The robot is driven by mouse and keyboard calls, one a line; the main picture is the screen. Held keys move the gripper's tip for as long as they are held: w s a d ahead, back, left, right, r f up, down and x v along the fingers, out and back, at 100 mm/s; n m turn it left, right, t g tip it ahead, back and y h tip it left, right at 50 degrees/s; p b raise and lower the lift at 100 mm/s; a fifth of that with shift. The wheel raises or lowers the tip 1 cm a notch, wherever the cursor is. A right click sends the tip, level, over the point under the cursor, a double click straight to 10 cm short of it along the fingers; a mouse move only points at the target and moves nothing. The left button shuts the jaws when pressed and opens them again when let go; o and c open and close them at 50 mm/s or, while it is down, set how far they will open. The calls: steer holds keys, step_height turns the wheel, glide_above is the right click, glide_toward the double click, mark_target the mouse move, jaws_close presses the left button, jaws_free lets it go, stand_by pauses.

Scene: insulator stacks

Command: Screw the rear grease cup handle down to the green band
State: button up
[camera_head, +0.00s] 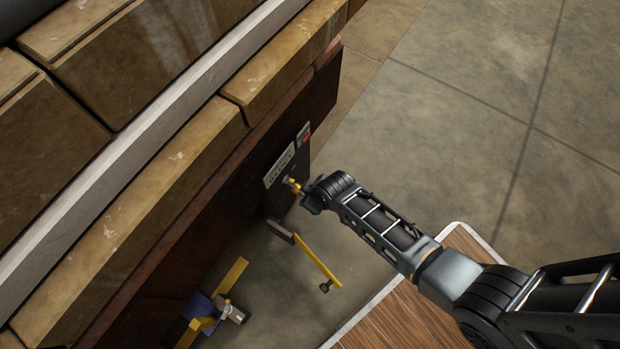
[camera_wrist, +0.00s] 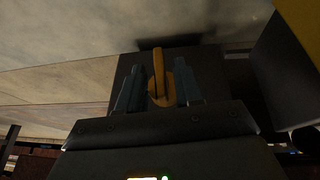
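A small brass-yellow grease cup (camera_head: 293,187) sits on a dark plate at the side of the machine in the head view. My gripper (camera_head: 309,198) is right beside it, at the end of my outstretched arm. In the wrist view the orange-yellow handle (camera_wrist: 158,75) stands between the two dark fingers of my gripper (camera_wrist: 162,92), with a rounded part of the same colour at its base. The fingers are apart, with a gap on each side of the handle. No green band can be made out in either view.
Labels (camera_head: 280,164) are on the plate above the cup. A yellow bar (camera_head: 318,258) with a dark knob juts out below my gripper. A blue and yellow fitting (camera_head: 205,310) is lower left. Concrete floor (camera_head: 480,130) is open to the right.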

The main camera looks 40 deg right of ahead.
jaws_close()
steer(key=shift+d+y, duration=0.1)
steer(key=shift+y, duration=0.2)
steer(key=shift+w+d+g+y, duration=0.1)
steer(key=shift+g+y, duration=0.2)
steer(key=shift+y, duration=0.2)
steer(key=y+b, duration=0.1)
steer(key=y, duration=0.1)
steer(key=m+g+y, duration=0.1)
steer(key=y, duration=0.2)
steer(key=d+m+g+y+b, duration=0.1)
steer(key=y, duration=0.1)
steer(key=shift+w+f+y+b, duration=0.15)
steer(key=shift+f+y+b, duration=0.1)
steer(key=shift+y+b, duration=0.15)
steer(key=shift+f+y, duration=0.1)
steer(key=shift+y, duration=0.2)
